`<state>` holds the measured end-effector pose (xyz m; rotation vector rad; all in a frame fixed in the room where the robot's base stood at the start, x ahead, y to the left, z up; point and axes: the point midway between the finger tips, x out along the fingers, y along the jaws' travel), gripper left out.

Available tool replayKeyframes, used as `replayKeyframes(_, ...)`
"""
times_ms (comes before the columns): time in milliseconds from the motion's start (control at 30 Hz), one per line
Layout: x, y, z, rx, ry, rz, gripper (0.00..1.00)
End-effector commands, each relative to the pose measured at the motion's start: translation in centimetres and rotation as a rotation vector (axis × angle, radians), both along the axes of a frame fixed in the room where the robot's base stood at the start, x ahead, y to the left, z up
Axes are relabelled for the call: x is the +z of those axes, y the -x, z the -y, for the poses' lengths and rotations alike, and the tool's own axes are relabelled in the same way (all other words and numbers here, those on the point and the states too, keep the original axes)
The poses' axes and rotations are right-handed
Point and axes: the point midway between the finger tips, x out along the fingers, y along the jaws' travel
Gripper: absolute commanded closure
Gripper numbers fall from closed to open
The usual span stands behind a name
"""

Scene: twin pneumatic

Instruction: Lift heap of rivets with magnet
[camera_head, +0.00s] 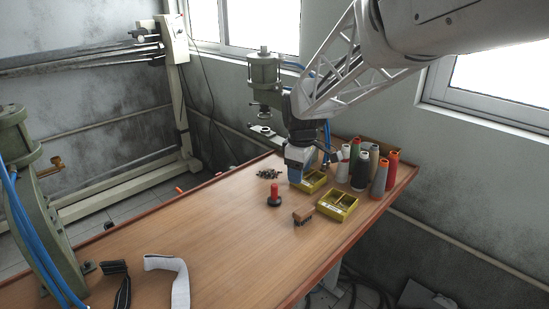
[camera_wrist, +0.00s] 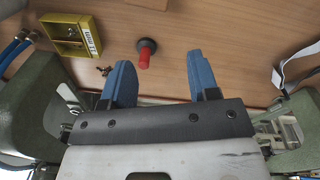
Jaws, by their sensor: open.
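The magnet (camera_head: 274,196) has a red upright handle on a dark round base and stands on the table; the wrist view also shows the magnet (camera_wrist: 145,54). The heap of rivets (camera_head: 268,174) lies loose on the wood behind it. A few rivets (camera_wrist: 104,71) show in the wrist view beside the left finger, the rest hidden or out of frame. My gripper (camera_head: 295,181) is above the table, to the right of the rivets and magnet. In the wrist view its blue fingers (camera_wrist: 160,62) are apart, with nothing between them; the magnet appears beyond their tips.
Two yellow boxes (camera_head: 337,207) stand right of the magnet, one partly behind my gripper. Thread cones (camera_head: 380,178) crowd the back right. Green presses (camera_head: 264,72) stand at the back and left. Straps (camera_head: 180,281) lie front left; the table's middle is clear.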

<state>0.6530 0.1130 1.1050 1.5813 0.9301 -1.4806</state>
Motion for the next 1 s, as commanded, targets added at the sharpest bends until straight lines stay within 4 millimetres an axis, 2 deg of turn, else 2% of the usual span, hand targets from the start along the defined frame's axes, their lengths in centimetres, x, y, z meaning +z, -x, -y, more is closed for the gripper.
replayKeyframes(33, -0.8, -1.2, -0.7, 0.038, 0.003, -0.009, 0.45)
replayKeyframes(300, -4.7, -6.8, -4.3, 0.248, 0.015, -0.039, 0.45)
replayKeyframes(500, -6.9, -9.4, -6.2, 0.359, 0.02, -0.053, 0.45)
replayKeyframes(700, -7.7, -10.4, -6.9, 0.401, 0.021, -0.058, 0.45)
replayKeyframes(1000, -7.8, -10.4, -6.9, 0.402, 0.021, -0.058, 0.45)
